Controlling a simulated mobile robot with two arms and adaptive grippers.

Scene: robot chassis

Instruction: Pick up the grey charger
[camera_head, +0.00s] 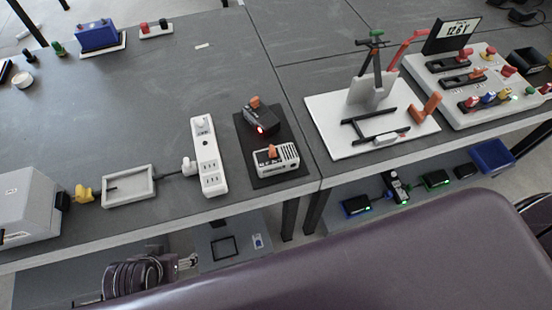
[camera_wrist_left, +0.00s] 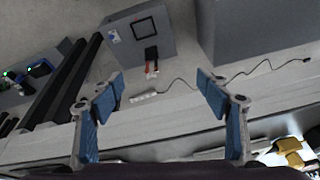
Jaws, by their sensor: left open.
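A light grey block-shaped unit with dark slots and an orange top piece (camera_head: 278,160), which looks like the grey charger, sits on a black mat (camera_head: 262,181) on the table. A black unit with an orange piece and a red light (camera_head: 262,122) stands just behind it on the same mat. My left gripper (camera_wrist_left: 162,92) is open with nothing between its blue-padded fingers. In the head view it shows only partly (camera_head: 188,262), low and left of the mat, beyond the table's front edge. I cannot make out the charger in the wrist view. My right gripper is not in view.
A white power strip (camera_head: 209,170) lies left of the mat, with a cable to a grey tray (camera_head: 128,186). A white board with a stand (camera_head: 345,145) is to the right. A lower shelf (camera_head: 465,178) holds small devices.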

